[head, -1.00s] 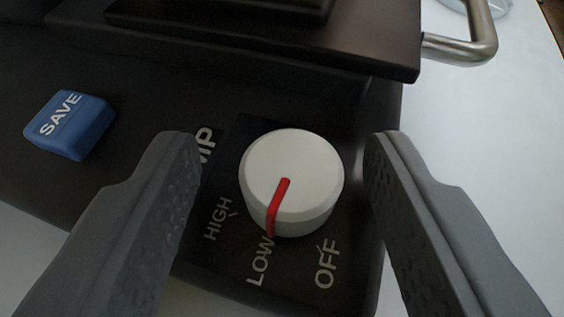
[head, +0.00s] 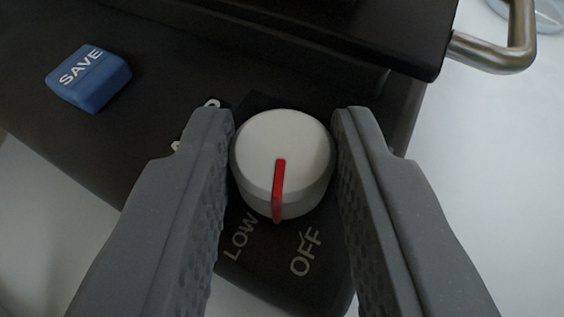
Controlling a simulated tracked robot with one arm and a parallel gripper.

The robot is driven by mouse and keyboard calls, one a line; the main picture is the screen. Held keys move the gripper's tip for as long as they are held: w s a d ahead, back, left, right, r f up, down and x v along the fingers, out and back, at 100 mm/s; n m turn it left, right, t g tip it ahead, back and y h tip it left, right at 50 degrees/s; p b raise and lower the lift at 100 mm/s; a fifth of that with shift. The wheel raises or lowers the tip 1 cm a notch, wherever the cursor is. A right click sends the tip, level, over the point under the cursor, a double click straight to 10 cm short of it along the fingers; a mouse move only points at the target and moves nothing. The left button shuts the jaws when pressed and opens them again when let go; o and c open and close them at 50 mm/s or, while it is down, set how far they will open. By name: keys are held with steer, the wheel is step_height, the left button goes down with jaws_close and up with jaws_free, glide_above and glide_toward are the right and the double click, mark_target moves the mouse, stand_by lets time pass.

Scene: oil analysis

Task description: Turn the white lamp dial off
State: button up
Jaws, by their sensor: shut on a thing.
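The white lamp dial (head: 283,145) is a round knob with a red pointer, on the black device panel in the middle of the head view. The pointer aims down the picture, between the LOW label (head: 240,238) and the OFF label (head: 305,252). My gripper (head: 284,118) is shut on the dial, with one grey finger on its left side and one on its right. The HIGH label is hidden behind the left finger.
A blue SAVE button (head: 88,78) sits on the panel at upper left. A black raised part with a metal handle (head: 500,50) is at upper right. A pale surface (head: 500,170) lies right of the device.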

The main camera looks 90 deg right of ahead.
steer(key=n+t+b, duration=0.3)
steer(key=t, duration=0.1)
steer(key=shift+s+a+n+t, duration=0.1)
steer(key=shift+n+t, duration=0.2)
steer(key=shift+n, duration=0.1)
steer(key=shift+r+n+t+y, duration=0.15)
steer(key=shift+n+t+y, duration=0.45)
steer(key=shift+n+t, duration=0.55)
steer(key=shift+s+t, duration=0.1)
steer(key=shift+t, duration=0.25)
steer(key=shift+n, duration=0.35)
steer(key=o, duration=1)
steer(key=shift+s+y, duration=0.1)
steer(key=shift+y, duration=0.2)
